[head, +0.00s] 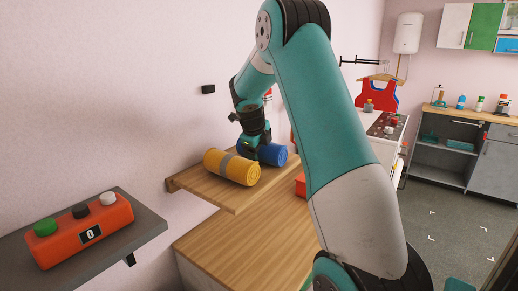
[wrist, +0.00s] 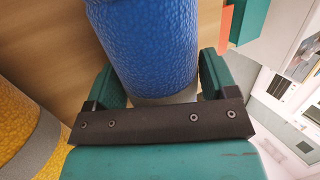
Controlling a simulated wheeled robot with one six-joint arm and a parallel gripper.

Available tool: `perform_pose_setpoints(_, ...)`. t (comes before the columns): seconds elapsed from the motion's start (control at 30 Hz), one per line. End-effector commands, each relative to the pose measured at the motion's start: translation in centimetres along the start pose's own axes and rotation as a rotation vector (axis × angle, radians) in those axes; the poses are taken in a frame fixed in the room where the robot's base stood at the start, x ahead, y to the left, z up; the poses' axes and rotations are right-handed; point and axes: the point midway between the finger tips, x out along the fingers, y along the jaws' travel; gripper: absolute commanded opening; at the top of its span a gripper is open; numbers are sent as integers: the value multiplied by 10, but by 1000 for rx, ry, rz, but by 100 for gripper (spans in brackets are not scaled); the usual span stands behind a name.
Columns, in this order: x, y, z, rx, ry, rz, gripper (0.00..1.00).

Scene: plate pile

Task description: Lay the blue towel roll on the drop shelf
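The blue towel roll (head: 271,154) lies on its side on a wooden wall shelf (head: 238,199), behind a yellow roll (head: 231,167). My gripper (head: 252,150) is at the blue roll, pointing down, and hides part of it in the head view. In the wrist view, the blue roll (wrist: 150,45) lies between my two fingers (wrist: 163,82), one along each side. The fingers look very close to its sides, but whether they press on it cannot be told. A grey band shows on the roll near the gripper's base. Neither shelf in view is labelled as the drop shelf.
A grey wall shelf (head: 150,231) at the left carries an orange box (head: 83,236) with buttons. The yellow roll (wrist: 22,125) lies close beside my gripper. A wooden counter (head: 225,250) lies below the wooden shelf, with a red-orange object (head: 300,184) on it.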

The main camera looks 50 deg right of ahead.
Motion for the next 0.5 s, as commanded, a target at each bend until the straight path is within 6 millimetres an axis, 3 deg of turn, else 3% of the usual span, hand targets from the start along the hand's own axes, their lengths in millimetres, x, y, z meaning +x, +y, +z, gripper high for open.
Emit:
perform_pose_setpoints(0.27,-4,-1,1,0,-1,0,79)
perform_pose_setpoints(0.5,-46,0,1,-1,-6,-3,79)
